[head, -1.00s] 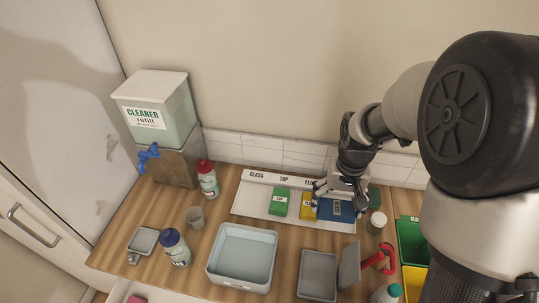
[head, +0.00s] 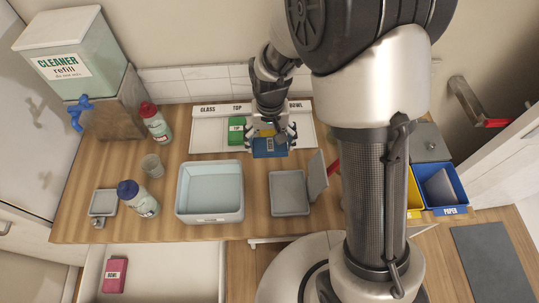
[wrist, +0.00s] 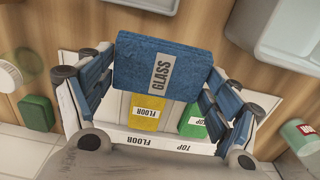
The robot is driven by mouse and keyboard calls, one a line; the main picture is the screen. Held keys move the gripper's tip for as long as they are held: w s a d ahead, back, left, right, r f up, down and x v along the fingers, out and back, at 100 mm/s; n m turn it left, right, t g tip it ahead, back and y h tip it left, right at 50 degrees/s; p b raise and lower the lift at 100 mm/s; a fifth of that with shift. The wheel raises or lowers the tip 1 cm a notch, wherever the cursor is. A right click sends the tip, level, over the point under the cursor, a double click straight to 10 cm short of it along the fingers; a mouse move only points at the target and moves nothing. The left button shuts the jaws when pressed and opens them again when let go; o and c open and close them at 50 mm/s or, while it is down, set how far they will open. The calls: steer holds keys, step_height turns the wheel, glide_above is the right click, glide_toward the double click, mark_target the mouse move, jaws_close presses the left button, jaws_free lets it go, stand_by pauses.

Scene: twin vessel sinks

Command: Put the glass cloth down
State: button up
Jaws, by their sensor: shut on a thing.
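My gripper (head: 270,142) is shut on the blue glass cloth (head: 269,150), which shows its GLASS label in the wrist view (wrist: 135,60). The cloth is held between both fingers, over the front of the white labelled tray (head: 207,137). In the wrist view the tray lies behind and below the cloth. The tray's GLASS section, at its left end, looks empty. The green TOP cloth (head: 236,128) and the yellow FLOOR cloth (wrist: 147,111) lie on the tray; the gripper partly hides the yellow one in the head view.
A pale blue basin (head: 210,190) and a grey open box (head: 290,193) stand in front of the tray. A red-capped bottle (head: 156,124), a cup (head: 153,167) and a blue-capped bottle (head: 138,198) stand left. A pink BOWL cloth (head: 115,275) lies in the open drawer.

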mark_target(270, 153)
steer(key=shift+f+b, duration=0.85)
steer(key=shift+f, duration=2.25)
steer(key=shift+f, duration=0.2)
steer(key=o, duration=1)
steer(key=shift+r, duration=0.1)
